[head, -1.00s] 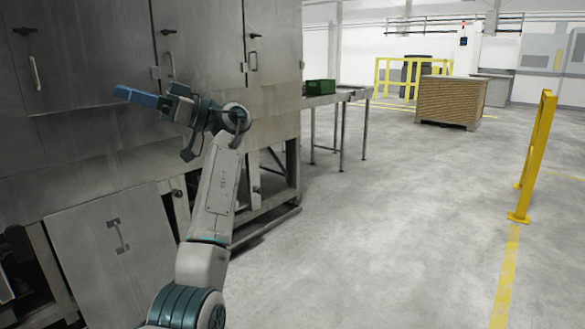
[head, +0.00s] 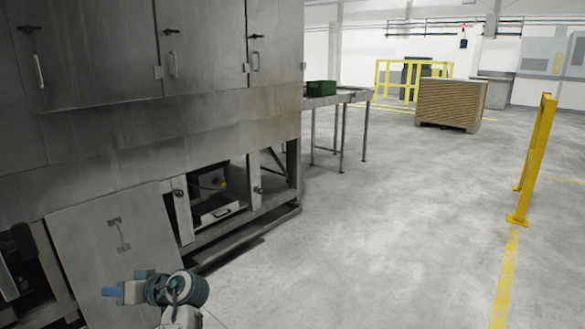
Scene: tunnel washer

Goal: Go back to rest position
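My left gripper (head: 122,291) is low at the bottom left of the head view, with its blue tip pointing left. It is in front of the lower edge of a grey panel. The gripper is small and seen from an angle, so I cannot tell whether its fingers are open or shut. Only the wrist end of my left arm shows, at the bottom edge. My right gripper is not in view.
The large grey washer (head: 110,125) fills the left side. A grey panel (head: 85,235) leans at its base, beside an open lower bay. A green crate (head: 321,88) sits on a metal table. A yellow barrier (head: 535,155) stands right. The middle floor is clear.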

